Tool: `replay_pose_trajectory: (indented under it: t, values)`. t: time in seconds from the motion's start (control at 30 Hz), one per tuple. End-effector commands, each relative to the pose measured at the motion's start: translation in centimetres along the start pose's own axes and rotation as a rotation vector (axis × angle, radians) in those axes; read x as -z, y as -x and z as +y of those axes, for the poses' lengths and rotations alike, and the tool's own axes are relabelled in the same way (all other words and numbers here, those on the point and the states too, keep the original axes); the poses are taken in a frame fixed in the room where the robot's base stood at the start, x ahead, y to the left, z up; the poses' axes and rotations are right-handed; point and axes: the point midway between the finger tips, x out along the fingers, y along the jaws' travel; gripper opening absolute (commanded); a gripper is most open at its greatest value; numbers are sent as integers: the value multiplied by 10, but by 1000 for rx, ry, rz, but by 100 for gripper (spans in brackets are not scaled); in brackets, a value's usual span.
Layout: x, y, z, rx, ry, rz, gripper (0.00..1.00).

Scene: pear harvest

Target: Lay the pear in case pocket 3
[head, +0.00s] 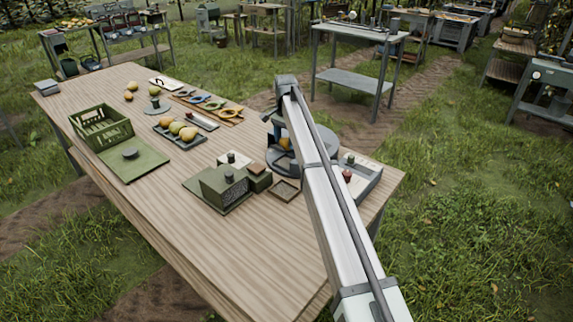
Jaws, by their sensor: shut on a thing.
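My gripper (277,124) is at the right part of the wooden table, over a round grey stand, and is partly hidden by my own arm. It is shut on a yellow-orange pear (285,143), of which only a small part shows. A dark tray (196,142) on the table's middle holds several pears (187,134), green and yellow-orange. I cannot make out any numbered pockets, so I cannot tell which thing is the case or where pocket 3 is.
A green crate (103,133) and green board (135,162) lie at left. A dark green box (225,189) stands front centre, beside a small brown tray (285,191). A grey tray (367,183) is at right. Several loose fruits lie at the back. The near left table surface is bare.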

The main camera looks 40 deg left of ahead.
Motion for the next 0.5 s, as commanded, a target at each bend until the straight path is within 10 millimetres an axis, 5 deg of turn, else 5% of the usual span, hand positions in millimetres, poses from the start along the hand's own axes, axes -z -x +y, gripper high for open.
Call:
replay_pose_trajectory:
  t: [0.03,0.13,0.5]
  values:
    - [17,3,-20,0,2,0,33]
    - [27,5,-34,1,10,1,33]
    - [27,-36,-35,3,30,2,33]
